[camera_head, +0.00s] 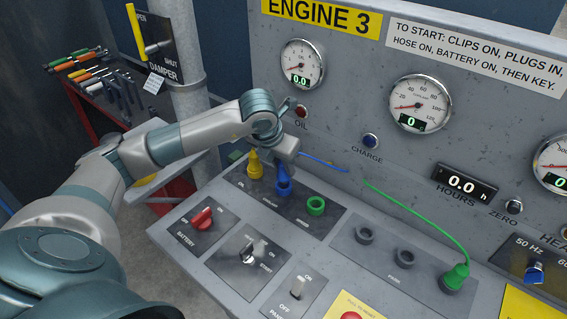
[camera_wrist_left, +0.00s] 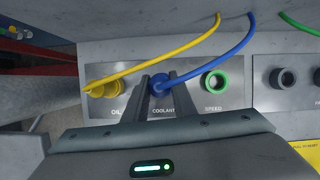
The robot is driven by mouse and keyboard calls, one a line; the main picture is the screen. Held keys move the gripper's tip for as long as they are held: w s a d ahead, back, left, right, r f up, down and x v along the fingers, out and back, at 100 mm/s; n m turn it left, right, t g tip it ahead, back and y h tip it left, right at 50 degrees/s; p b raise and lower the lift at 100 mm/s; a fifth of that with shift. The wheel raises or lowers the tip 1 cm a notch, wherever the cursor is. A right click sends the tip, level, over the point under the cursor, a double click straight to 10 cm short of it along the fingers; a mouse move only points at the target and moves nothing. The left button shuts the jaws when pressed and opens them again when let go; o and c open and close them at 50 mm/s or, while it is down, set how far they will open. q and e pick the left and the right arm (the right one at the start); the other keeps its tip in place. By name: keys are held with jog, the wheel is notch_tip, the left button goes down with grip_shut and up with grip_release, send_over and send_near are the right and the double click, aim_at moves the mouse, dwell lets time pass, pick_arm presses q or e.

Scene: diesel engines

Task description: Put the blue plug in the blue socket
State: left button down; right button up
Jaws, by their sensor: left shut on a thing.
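The blue plug (camera_head: 283,169) is upright directly over the blue socket (camera_head: 284,188), the middle one in the row marked OIL, COOLANT, SPEED. Its lower end is at the socket's mouth; I cannot tell how deep it sits. My left gripper (camera_head: 284,160) is shut on the blue plug from above. In the left wrist view the two fingers run to the blue plug (camera_wrist_left: 159,83), which hides most of the socket there. A blue cord (camera_wrist_left: 240,50) leads from the plug to the panel. My right gripper is not in view.
A yellow plug (camera_head: 254,164) stands in the OIL socket close on the left. The green SPEED socket (camera_head: 316,205) is empty on the right. Two grey sockets stand empty, and a green plug (camera_head: 456,277) is in a third. The red battery switch (camera_head: 202,217) is nearer me.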

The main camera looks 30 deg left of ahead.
aim_at(281, 166)
pick_arm(q)
jog(key=shift+f+b, duration=1)
jog(key=shift+f, duration=0.3)
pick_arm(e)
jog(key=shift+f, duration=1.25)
pick_arm(q)
jog(key=c, duration=1.4)
grip_release()
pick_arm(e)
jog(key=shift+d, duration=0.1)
